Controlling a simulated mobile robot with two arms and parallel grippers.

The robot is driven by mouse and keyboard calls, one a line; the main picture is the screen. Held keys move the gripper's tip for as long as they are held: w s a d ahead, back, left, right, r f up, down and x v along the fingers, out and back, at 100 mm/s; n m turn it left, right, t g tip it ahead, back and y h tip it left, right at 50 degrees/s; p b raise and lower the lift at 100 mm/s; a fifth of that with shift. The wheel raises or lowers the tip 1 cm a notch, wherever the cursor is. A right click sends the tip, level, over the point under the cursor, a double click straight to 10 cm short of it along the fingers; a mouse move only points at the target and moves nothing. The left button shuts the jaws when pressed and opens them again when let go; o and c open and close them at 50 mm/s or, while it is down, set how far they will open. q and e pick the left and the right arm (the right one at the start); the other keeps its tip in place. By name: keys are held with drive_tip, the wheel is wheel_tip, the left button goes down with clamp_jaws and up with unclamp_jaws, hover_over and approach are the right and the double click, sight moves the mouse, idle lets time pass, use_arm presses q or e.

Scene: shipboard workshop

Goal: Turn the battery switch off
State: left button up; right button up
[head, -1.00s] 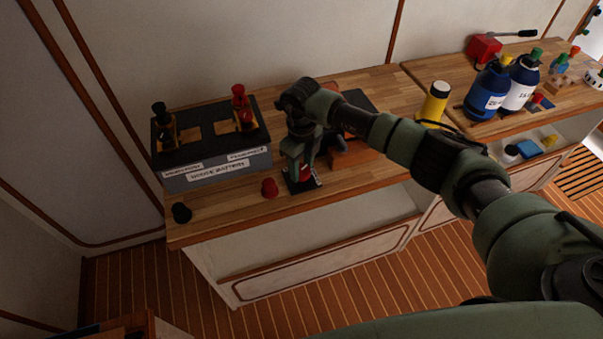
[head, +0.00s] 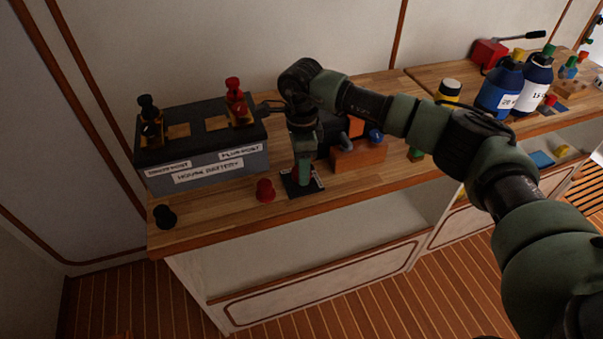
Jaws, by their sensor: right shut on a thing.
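The battery switch (head: 290,188) is a small dark square base on the wooden bench, near its front edge. My right gripper (head: 303,178) points down at it from above and is shut on its knob. A bit of red shows at the fingers; most of the knob is hidden by them, so its angle cannot be told. The house battery (head: 208,172) is a grey box with a black top to the left, with a black terminal (head: 149,117) and a red terminal (head: 236,101). My left gripper is not in view.
A red cap (head: 265,190) and a black cap (head: 165,217) stand near the bench's front edge (head: 220,232). A wooden block (head: 358,158) with coloured parts is right of the switch. Blue bottles (head: 499,92) stand farther right.

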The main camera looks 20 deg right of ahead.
drive_tip(key=shift+n+b, duration=0.5)
drive_tip(key=shift+n, duration=0.2)
drive_tip(key=shift+r, duration=0.1)
drive_tip(key=o, duration=1.4)
wheel_tip(320, 180, up, 8)
drive_tip(key=shift+f+b, duration=0.15)
drive_tip(key=shift+b, duration=0.55)
